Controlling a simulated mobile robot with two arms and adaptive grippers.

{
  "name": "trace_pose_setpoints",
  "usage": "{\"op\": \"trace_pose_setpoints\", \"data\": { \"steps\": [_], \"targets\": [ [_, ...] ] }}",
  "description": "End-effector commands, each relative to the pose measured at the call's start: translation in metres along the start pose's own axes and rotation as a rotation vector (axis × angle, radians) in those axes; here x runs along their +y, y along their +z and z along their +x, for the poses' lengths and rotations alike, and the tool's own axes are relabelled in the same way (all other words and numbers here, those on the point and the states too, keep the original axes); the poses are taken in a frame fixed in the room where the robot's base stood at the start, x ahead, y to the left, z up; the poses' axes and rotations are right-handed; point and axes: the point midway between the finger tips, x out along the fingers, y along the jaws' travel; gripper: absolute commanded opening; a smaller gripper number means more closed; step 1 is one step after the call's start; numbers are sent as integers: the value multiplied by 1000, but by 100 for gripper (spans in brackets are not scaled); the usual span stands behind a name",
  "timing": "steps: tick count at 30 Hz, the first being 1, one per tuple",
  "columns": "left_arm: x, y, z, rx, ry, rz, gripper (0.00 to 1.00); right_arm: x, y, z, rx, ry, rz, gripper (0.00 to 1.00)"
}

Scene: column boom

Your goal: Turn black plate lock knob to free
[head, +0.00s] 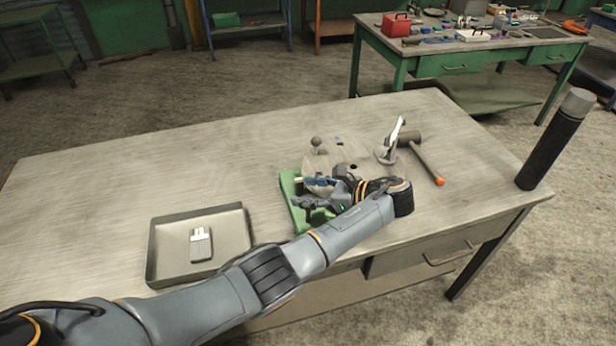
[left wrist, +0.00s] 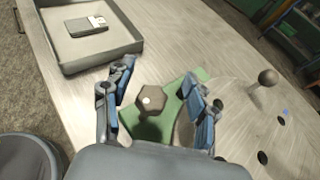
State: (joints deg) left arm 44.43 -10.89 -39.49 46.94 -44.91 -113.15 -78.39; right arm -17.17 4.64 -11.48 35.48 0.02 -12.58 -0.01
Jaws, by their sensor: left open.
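A dark brownish-grey six-sided knob (left wrist: 150,98) with a pale spot on top shows in the left wrist view, above a green base (left wrist: 182,110). It is the only likely plate lock knob I see; its lock setting cannot be read. My left gripper (left wrist: 156,106) is open, with one blue-padded finger on each side of the knob and gaps visible between. In the head view my left gripper (head: 311,194) is over the green base (head: 290,195) and hides the knob. The grey plate with holes (head: 345,158) carries a ball-topped handle (head: 316,142). My right gripper is not in view.
A mallet (head: 428,163) lies right of the plate. A dark upright cylinder (head: 550,145) stands at the bench's right corner. The bench's back left is clear.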

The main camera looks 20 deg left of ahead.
Motion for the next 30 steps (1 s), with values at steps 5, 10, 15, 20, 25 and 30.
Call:
{"op": "trace_pose_setpoints", "data": {
  "steps": [5, 10, 15, 20, 25, 30],
  "targets": [
    [0, 30, -14, 7, -2, -3, 57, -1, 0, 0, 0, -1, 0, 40],
    [0, 51, -22, 4, -1, -3, 57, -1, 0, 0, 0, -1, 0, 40],
    [0, 61, -25, 2, 2, -1, 57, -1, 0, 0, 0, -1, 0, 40],
    [0, 62, -25, 1, 2, -1, 57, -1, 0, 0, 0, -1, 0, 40],
    [0, 62, -25, 1, 2, -1, 57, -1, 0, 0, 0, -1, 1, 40],
    [0, 62, -25, 1, 1, -1, 57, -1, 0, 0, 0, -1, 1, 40]
  ]
}}
